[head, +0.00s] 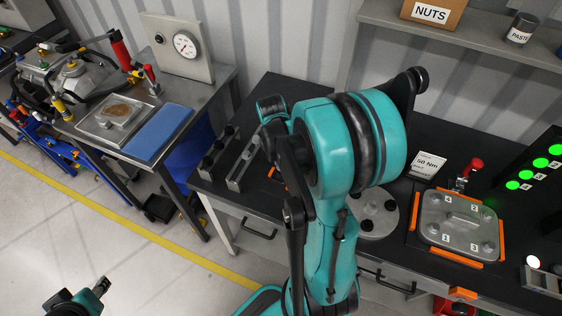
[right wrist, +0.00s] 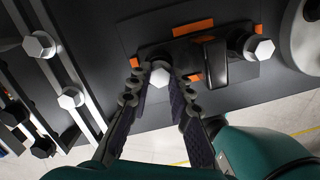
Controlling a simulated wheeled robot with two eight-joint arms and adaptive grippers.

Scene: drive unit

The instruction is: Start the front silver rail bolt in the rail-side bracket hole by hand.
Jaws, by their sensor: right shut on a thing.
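In the right wrist view, my right gripper (right wrist: 158,80) is shut on a silver hex-headed bolt (right wrist: 158,74), one fingertip on each side of its head. The bolt is at the edge of a dark bracket plate (right wrist: 222,66) with orange corner marks. Its shank is hidden below the head, so I cannot tell how it sits in a hole. A second silver bolt (right wrist: 258,47) stands at the plate's other end. In the head view my right arm hides the gripper and most of the bracket. My left gripper (head: 101,288) is low at the left, away from the bench, its jaws unclear.
Two bolt rails (head: 243,165) lie left of the bracket, with several bolts. A round grey flange (head: 375,213), a numbered cover plate (head: 460,224) and a 50 Nm card (head: 428,164) are to the right. A blue mat (head: 158,131) lies on the side bench.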

